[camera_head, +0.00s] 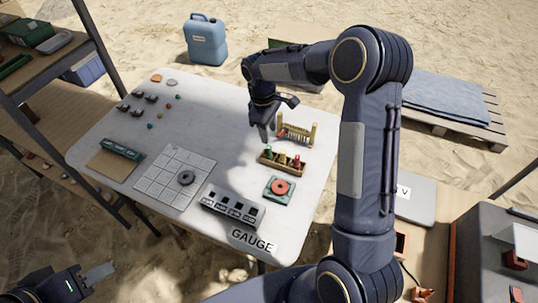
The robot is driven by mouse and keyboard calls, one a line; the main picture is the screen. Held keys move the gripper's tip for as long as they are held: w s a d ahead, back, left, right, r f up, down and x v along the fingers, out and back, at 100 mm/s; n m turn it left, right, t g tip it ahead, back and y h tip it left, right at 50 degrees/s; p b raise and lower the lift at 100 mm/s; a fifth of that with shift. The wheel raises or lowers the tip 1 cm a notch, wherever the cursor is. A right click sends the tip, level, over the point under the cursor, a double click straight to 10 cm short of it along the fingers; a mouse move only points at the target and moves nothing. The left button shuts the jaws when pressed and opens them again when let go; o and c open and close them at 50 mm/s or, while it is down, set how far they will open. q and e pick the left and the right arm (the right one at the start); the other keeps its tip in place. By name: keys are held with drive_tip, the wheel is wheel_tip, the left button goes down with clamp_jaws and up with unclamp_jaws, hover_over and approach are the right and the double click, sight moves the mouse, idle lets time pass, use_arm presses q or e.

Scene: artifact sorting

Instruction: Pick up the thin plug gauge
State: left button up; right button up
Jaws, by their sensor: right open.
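A wooden rack (267,162) stands on the right part of the white table. It holds plug-like pieces with a green top (268,152), a yellow top (282,157) and a red top (296,162). I cannot tell from their size which is the thin plug gauge. My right gripper (277,122) is open and empty, pointing down just behind and above the green end of the rack. My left gripper (98,275) is low at the bottom left, away from the table; its jaw opening is not clear.
A wooden frame with thin hanging pins (296,133) stands close behind the rack. A green block with an orange disc (280,188) and a slotted grey holder (232,209) are in front. A grid plate with a dark ring (187,178) lies left. The table (215,110) is bare mid-back.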

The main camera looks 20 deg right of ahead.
sight(269, 147)
drive_tip(key=f, duration=0.5)
drive_tip(key=f+p, duration=0.1)
drive_tip(key=f, duration=0.2)
drive_tip(key=shift+s+f, duration=0.2)
drive_tip(key=shift+s, duration=0.05)
clamp_jaws()
